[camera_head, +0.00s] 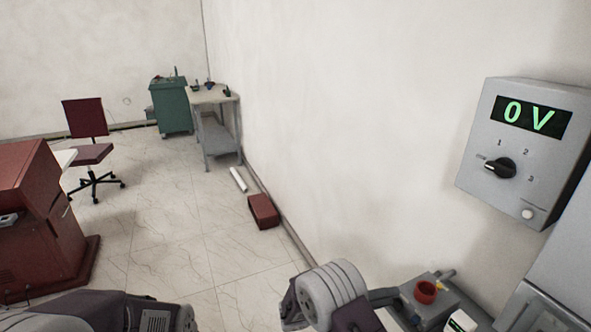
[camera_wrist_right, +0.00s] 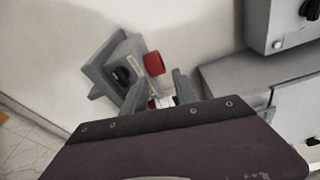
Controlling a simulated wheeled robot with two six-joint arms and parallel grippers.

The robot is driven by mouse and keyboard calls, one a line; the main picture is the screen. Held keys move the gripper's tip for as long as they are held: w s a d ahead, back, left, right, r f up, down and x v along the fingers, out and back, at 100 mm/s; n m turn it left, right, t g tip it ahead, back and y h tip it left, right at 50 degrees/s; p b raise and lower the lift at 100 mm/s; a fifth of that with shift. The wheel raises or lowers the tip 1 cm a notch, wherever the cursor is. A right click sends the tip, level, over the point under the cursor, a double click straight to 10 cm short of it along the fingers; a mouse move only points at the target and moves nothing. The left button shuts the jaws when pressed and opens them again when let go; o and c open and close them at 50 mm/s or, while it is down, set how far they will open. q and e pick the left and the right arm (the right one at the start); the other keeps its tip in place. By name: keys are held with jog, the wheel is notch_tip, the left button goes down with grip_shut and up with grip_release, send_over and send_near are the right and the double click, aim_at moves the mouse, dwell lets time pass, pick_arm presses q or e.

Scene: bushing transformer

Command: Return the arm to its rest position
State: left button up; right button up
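My right arm (camera_head: 335,292) comes up at the bottom middle of the head view. My right gripper (camera_head: 408,312) is at its right end, close to a grey device with a red round part (camera_head: 426,292). In the right wrist view the two grey fingers of my right gripper (camera_wrist_right: 159,90) stand apart, with a small white and red piece (camera_wrist_right: 163,101) visible beyond the gap. I see no object clamped between them. My left arm (camera_head: 95,312) lies across the bottom left of the head view; its gripper is out of view.
A grey wall box (camera_head: 500,205) at the right reads "0 V" and has a black knob. A red cabinet (camera_head: 38,235) stands left. Open floor (camera_head: 170,230) lies in the middle.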

jog(key=s+d+r+m+g+y, duration=0.4)
jog(key=s+d+m+g, duration=0.2)
jog(key=s+d+m, duration=0.15)
jog(key=s+a+f+m+y, duration=0.25)
jog(key=s+m+y, duration=0.35)
jog(key=s+m, duration=0.35)
jog(key=a+f+m+t+y, duration=0.2)
jog(key=a+m, duration=0.4)
jog(key=m, duration=0.3)
jog(key=a+f+m+t+y, duration=0.2)
jog(key=a+m+y, duration=0.3)
jog(key=m, duration=0.5)
jog(key=shift+w+a+f, duration=0.35)
jog(key=shift+w+a, duration=0.05)
jog(key=shift+a, duration=0.1)
